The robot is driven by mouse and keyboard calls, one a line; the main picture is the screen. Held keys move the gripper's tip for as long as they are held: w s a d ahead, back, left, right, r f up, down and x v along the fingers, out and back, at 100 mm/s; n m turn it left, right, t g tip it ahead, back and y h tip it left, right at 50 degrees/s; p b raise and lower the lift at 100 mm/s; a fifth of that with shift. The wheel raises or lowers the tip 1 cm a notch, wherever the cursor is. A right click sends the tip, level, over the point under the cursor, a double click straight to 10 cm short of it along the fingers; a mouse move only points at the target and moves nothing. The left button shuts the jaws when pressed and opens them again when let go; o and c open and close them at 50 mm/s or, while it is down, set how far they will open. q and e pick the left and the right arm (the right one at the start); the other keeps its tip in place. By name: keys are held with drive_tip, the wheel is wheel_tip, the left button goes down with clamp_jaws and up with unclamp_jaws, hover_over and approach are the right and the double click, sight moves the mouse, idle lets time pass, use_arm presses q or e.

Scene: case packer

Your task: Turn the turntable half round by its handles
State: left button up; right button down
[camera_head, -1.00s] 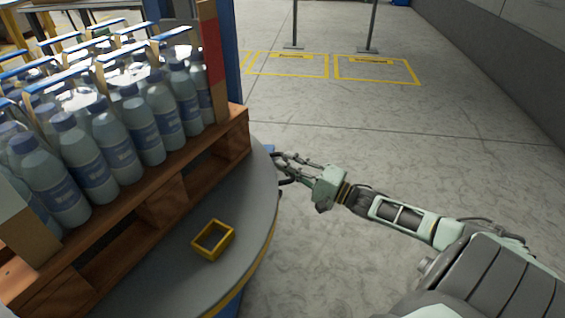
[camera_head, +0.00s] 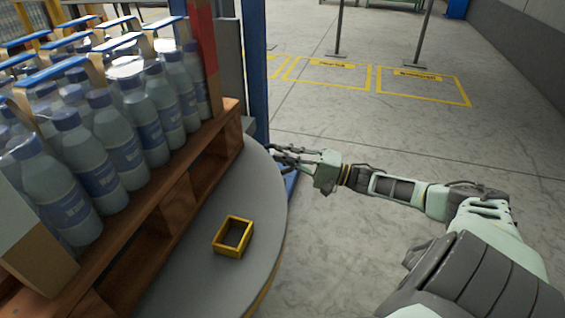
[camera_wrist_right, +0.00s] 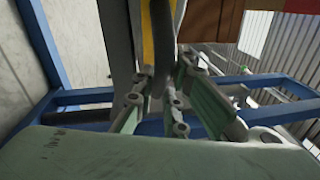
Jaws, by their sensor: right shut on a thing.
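The grey round turntable (camera_head: 262,215) fills the lower left of the head view and carries a wooden pallet of bottles. My right gripper (camera_head: 277,154) is at the far right rim. In the right wrist view, my right gripper (camera_wrist_right: 170,100) is shut around a dark upright handle (camera_wrist_right: 164,55) at the turntable's yellow-striped edge (camera_wrist_right: 148,35). The fingers partly hide this handle. My left gripper is not in view.
Blue-capped bottles (camera_head: 122,150) stand packed on the wooden pallet (camera_head: 190,185). A blue post (camera_head: 255,70) rises behind the turntable. Yellow floor markings (camera_head: 425,86) and two thin posts lie farther off.

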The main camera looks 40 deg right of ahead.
drive_tip(key=shift+w+a+f, duration=0.1)
drive_tip(key=shift+w+f, duration=0.05)
drive_tip(key=shift+w, duration=0.05)
idle(0.3)
drive_tip(key=c, duration=1.8)
unclamp_jaws()
drive_tip(key=shift+o, duration=0.2)
drive_tip(key=shift+w+a, duration=0.1)
drive_tip(key=v, duration=1.2)
drive_tip(key=shift+r, duration=0.25)
